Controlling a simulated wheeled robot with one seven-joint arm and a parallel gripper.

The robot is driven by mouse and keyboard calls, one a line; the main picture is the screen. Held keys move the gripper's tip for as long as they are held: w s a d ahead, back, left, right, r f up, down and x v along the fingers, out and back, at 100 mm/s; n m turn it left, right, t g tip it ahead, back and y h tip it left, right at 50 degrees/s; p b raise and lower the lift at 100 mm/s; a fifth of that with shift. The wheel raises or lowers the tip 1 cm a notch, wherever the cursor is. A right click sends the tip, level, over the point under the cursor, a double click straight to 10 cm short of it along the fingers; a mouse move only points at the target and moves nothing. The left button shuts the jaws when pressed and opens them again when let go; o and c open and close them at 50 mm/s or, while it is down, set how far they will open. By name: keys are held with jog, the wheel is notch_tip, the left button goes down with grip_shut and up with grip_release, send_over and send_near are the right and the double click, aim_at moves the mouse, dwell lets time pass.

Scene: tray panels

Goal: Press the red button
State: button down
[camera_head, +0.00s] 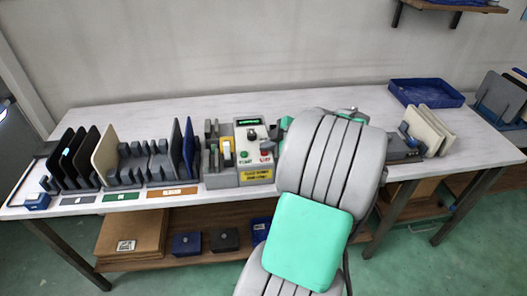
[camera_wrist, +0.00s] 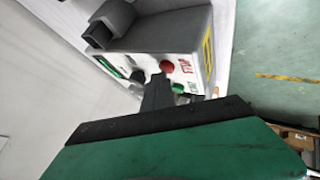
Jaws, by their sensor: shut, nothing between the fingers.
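The red button (camera_wrist: 167,67) is a round red cap on the pale face of a grey control box, beside red lettering. It also shows small in the head view (camera_head: 265,153), on the lower right of the box's front. My gripper (camera_wrist: 157,79) is shut and empty in the wrist view. Its dark fingertips appear close to the red button, just below it in the picture; I cannot tell whether they touch it. A green button (camera_wrist: 178,88) is beside the fingers. In the head view my arm hides the gripper.
The control box (camera_head: 254,177) has a green display, a knob and a yellow label. It stands on a long white table (camera_head: 340,101). Racks with dark panels (camera_head: 88,147) stand to the left. A blue tray (camera_head: 427,93) and cream panels are at right. The table's back is clear.

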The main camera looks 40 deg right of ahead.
aim_at(266, 153)
jog(key=shift+r, duration=0.85)
jog(key=shift+r+p, duration=1.35)
jog(key=shift+r, duration=1.1)
jog(key=w+a+m+g, duration=0.1)
jog(key=a+m+g, duration=0.3)
jog(key=a, duration=1.6)
jog(key=s+a+f+m+g+h, duration=0.1)
jog(key=s+a+f+m, duration=0.1)
jog(key=s+a+m, duration=0.4)
jog(key=s+a, duration=0.4)
jog(key=a, duration=0.1)
jog(key=shift+s+a+f+g, duration=0.3)
jog(key=shift+f+g, duration=0.1)
